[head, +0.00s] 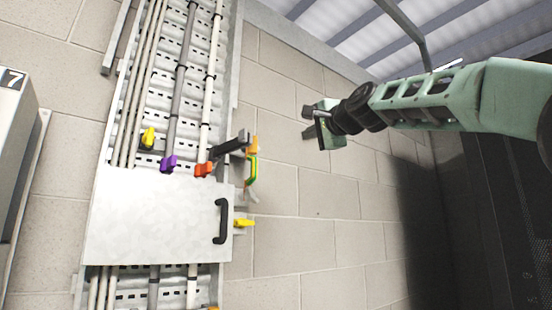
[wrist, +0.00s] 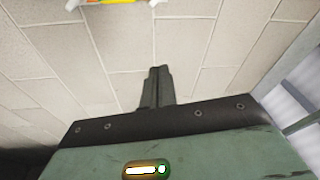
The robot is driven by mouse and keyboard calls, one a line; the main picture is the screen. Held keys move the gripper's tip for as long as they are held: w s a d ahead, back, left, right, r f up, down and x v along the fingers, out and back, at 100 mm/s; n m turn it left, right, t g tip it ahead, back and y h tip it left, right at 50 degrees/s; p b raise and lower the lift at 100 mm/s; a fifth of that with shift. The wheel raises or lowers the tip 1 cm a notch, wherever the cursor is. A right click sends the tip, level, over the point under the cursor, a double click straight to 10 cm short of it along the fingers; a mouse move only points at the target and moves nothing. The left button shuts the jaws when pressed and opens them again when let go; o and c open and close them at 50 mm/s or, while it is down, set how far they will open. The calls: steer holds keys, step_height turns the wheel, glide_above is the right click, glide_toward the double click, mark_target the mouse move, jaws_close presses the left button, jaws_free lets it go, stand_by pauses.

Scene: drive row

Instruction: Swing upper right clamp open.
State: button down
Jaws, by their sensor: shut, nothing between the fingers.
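A grey cover panel (head: 150,215) with a black handle (head: 221,221) lies across the cable tray. A yellow clamp (head: 243,222) sticks out sideways from its right edge; whether this is the upper right clamp I cannot tell. Above the panel's right corner are a dark bar (head: 230,143), an orange piece (head: 253,146) and a green-yellow loop (head: 251,170). My gripper (head: 309,132) is shut and empty, to the right of these and apart from them. Its closed fingers show in the wrist view (wrist: 157,85), with a partly cut-off yellow-orange thing (wrist: 118,2) at the top edge.
Yellow (head: 149,138), purple (head: 168,163) and orange (head: 204,169) clips sit on the cables above the panel. A grey cabinet (head: 15,130) marked 7 stands at the left. The block wall (head: 305,215) right of the tray is bare.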

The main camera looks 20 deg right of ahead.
mark_target(236, 146)
steer(key=s+a+f+g+y, duration=0.2)
steer(key=a+f+y, duration=0.1)
steer(key=a, duration=0.1)
steer(key=p+x, duration=0.5)
steer(key=x, duration=0.5)
steer(key=shift+m, duration=0.3)
steer(key=shift+s+a+p, duration=0.35)
steer(key=shift+s+a, duration=0.3)
steer(key=shift+a, duration=0.25)
steer(key=shift+s+a+p, duration=0.35)
steer(key=shift+s+a, duration=0.3)
steer(key=shift+a, duration=0.25)
steer(key=shift+f, duration=0.1)
steer(key=shift+s+a, duration=0.65)
